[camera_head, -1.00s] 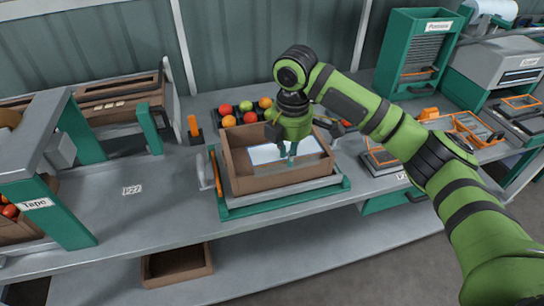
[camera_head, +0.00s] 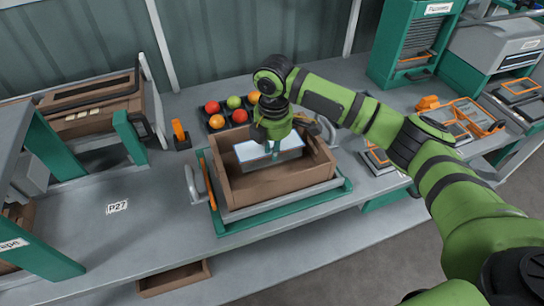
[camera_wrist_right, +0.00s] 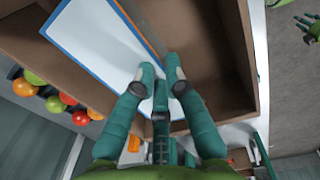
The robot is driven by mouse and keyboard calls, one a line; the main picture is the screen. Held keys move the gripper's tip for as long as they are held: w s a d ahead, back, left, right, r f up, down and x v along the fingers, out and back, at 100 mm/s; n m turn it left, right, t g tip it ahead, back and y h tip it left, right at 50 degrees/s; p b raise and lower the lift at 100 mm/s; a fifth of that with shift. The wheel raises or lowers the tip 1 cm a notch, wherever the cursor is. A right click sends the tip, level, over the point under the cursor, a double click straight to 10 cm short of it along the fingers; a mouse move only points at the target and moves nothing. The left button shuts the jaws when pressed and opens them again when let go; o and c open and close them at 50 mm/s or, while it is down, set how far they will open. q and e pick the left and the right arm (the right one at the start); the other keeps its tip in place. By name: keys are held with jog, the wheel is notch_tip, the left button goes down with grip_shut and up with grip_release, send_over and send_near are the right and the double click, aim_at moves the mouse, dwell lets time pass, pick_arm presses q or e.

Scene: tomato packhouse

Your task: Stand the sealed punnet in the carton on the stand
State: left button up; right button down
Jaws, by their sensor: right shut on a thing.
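The punnet (camera_head: 249,149), with a pale lid and blue edge, is inside the open brown carton (camera_head: 290,182), towards its left and back. The carton sits on the grey and teal stand (camera_head: 285,212). My right gripper (camera_head: 273,153) reaches down into the carton and is shut on the punnet's near side. In the wrist view the fingers (camera_wrist_right: 160,80) close at the edge of the punnet (camera_wrist_right: 95,38). Whether its base touches the carton floor is hidden. A green hand-like part, seemingly my left gripper (camera_wrist_right: 308,28), shows small at the wrist view's corner.
A dark tray of tomatoes (camera_head: 233,112) stands behind the carton. An orange-handled tool (camera_head: 180,133) and a grey lever (camera_head: 193,184) are at its left. The carton's right part is empty. The bench around label P27 (camera_head: 118,207) is clear.

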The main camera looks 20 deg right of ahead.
aim_at(272, 162)
notch_tip(272, 162, down, 4)
jog(key=shift+w+r+p, duration=0.1)
jog(key=shift+r+p, duration=0.15)
jog(key=shift+p, duration=0.05)
jog(key=shift+f, duration=0.2)
jog(key=c, duration=1.3)
grip_release()
pick_arm(q)
jog(key=shift+w+r, duration=0.2)
jog(key=shift+w, duration=0.3)
jog(key=shift+w+r, duration=0.2)
jog(key=shift+w, duration=0.3)
jog(key=shift+s, duration=0.2)
pick_arm(e)
jog(key=shift+r, duration=0.2)
notch_tip(272, 162, up, 10)
jog(key=shift+r+b, duration=0.15)
jog(key=shift+b, duration=0.95)
pick_arm(q)
jog(key=shift+s+f, duration=0.2)
jog(key=shift+f, duration=0.95)
pick_arm(e)
jog(key=shift+s+r, duration=0.2)
jog(key=shift+r, duration=0.45)
